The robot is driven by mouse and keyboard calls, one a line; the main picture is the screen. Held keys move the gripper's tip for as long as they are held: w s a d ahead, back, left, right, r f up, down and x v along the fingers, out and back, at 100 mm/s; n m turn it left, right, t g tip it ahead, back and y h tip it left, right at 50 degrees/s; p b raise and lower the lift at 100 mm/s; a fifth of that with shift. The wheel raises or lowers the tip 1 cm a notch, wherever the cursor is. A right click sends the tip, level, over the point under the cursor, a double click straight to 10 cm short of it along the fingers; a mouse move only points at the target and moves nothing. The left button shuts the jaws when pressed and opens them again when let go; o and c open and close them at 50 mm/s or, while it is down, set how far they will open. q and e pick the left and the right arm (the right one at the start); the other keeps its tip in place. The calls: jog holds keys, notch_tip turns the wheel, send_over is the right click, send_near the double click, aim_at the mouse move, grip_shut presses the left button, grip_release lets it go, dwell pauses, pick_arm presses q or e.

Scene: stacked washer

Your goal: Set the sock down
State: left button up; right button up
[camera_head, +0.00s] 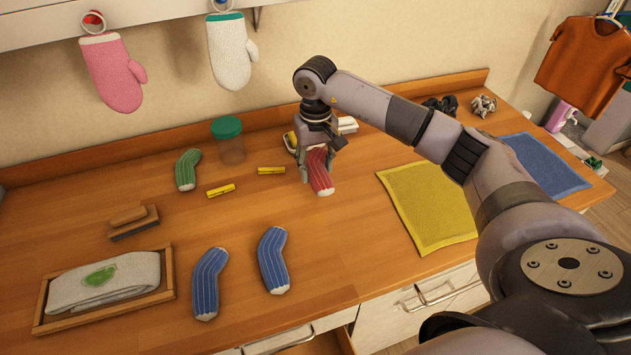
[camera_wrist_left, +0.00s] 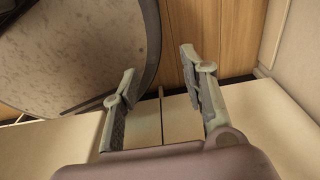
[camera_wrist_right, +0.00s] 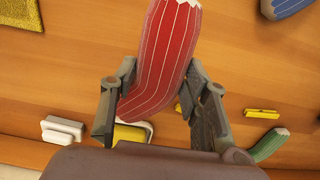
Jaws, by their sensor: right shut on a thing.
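A red striped sock (camera_head: 320,175) is in my right gripper (camera_head: 318,160) near the back of the wooden counter. In the right wrist view the sock (camera_wrist_right: 168,55) lies between the two fingers of the right gripper (camera_wrist_right: 158,105) and extends beyond them. I cannot tell whether the sock touches the counter. My left gripper (camera_wrist_left: 165,95) shows only in the left wrist view. Its fingers are apart and nothing is between them.
Two blue socks (camera_head: 210,283) (camera_head: 273,260) and a green sock (camera_head: 187,170) lie on the counter (camera_head: 130,205). Yellow pegs (camera_head: 221,191), a green-lidded jar (camera_head: 230,142), a brush (camera_head: 133,222) and a wooden tray (camera_head: 168,275) are left. Yellow (camera_head: 430,205) and blue (camera_head: 545,165) cloths lie right.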

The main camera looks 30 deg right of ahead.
notch_tip(320, 180, down, 6)
jog(key=shift+r+p, duration=0.15)
jog(key=shift+p, duration=0.6)
jog(key=shift+f+b, duration=0.25)
jog(key=shift+b, duration=0.05)
jog(key=o, duration=1)
